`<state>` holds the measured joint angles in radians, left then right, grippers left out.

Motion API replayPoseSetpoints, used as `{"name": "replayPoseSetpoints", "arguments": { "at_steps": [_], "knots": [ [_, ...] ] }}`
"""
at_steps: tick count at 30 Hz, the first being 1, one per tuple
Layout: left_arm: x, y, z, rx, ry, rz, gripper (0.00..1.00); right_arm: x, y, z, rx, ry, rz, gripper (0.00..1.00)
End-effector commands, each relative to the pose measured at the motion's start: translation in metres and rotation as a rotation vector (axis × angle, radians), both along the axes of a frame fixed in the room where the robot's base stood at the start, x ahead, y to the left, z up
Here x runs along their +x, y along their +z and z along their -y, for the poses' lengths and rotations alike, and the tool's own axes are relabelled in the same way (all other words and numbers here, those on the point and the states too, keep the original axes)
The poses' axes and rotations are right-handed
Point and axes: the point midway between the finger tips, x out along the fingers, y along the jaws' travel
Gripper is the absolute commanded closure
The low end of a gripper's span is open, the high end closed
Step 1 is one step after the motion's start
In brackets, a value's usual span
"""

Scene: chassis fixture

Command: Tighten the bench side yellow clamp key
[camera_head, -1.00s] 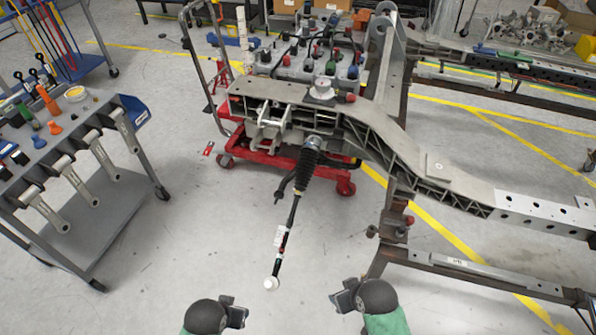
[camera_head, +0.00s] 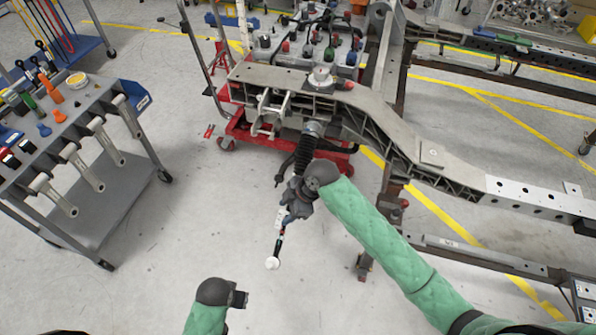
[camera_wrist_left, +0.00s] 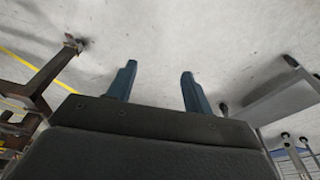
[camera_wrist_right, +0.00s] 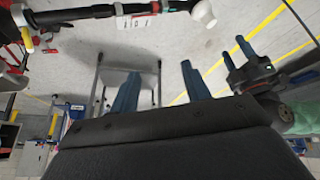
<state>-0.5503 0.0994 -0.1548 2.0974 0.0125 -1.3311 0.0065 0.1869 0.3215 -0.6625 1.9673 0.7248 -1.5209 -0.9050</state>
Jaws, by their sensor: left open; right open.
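A small yellow piece (camera_wrist_right: 27,39) shows at the upper left of the right wrist view, beside red and black parts. I cannot tell for sure whether it is the clamp key, and I cannot pick the key out in the head view. The black rod (camera_head: 279,243) hangs from the fixture (camera_head: 270,76) with a white ball end (camera_head: 272,263). My right gripper (camera_head: 297,197) is in front of the rod and hides part of it. Its fingers (camera_wrist_right: 158,82) are apart and empty. My left gripper (camera_head: 240,299) is open and empty at the lower middle, over the floor (camera_wrist_left: 156,76).
A grey bench cart (camera_head: 95,120) with tools and hanging arms stands at the left. A red trolley (camera_head: 245,130) is under the fixture. The long chassis rail (camera_head: 400,145) runs to the right on a dark stand (camera_head: 393,195). The floor in front is clear.

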Motion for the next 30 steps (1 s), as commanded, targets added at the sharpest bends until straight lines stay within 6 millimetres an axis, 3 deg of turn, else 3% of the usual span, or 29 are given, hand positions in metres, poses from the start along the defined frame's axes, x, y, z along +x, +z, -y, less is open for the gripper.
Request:
{"name": "replayPoseSetpoints", "arguments": {
  "at_steps": [7,13,24,30],
  "knots": [
    [-0.008,-0.041,0.006,-0.005,-0.002,-0.026,0.49,0.042,0.002,-0.007,-0.021,0.26,0.041,0.53],
    [-0.016,-0.073,0.01,-0.01,-0.004,-0.044,0.49,0.077,0.006,-0.001,-0.037,0.443,0.063,0.53],
    [-0.034,-0.129,0.017,-0.016,-0.006,-0.077,0.49,0.15,0.024,0.037,-0.06,0.706,0.089,0.53],
    [-0.042,-0.146,0.019,-0.018,-0.007,-0.088,0.49,0.176,0.035,0.056,-0.06,0.777,0.096,0.53]
  ]
}}
